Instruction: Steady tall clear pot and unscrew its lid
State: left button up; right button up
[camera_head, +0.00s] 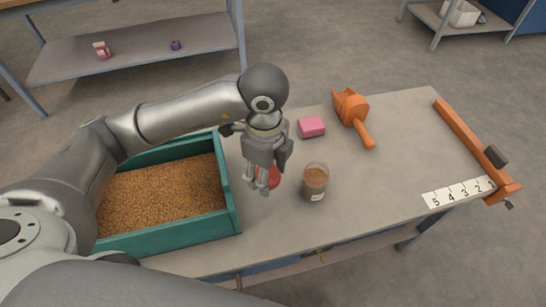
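A tall clear pot (316,184) with brown contents and a white label stands upright on the grey table. Its rim looks open, with no lid clearly visible on it. My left gripper (262,186) points down just left of the pot, apart from it. A round red thing (273,177), possibly the lid, shows at the gripper's fingers and is partly hidden by them. I cannot tell whether the fingers hold it or it lies behind them on the table. My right gripper is not in view.
A green tray (229,190) of brown grain stands on the left. A pink block (311,127) and an orange scoop (354,112) lie behind the pot. An orange bar (470,137) and a numbered strip (455,193) are at the right edge. The table (400,150) right of the pot is clear.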

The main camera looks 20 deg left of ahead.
pick_arm(q)
jog(key=w+a+f, duration=0.2)
jog(key=w, duration=0.1)
jog(key=w+a+f, duration=0.1)
jog(key=w+f, duration=0.2)
jog(key=w+a+f+p, duration=0.1)
jog(key=w+a+f, duration=0.1)
jog(key=w, duration=0.1)
jog(key=shift+a+f, duration=0.3)
jog(key=shift+f, duration=0.1)
jog(key=shift+w+a+f, duration=0.3)
jog(key=shift+w+f, duration=0.2)
jog(key=shift+f, duration=1.6)
jog(key=shift+f, duration=0.1)
jog(key=shift+f, duration=0.15)
jog(key=o, duration=1.1)
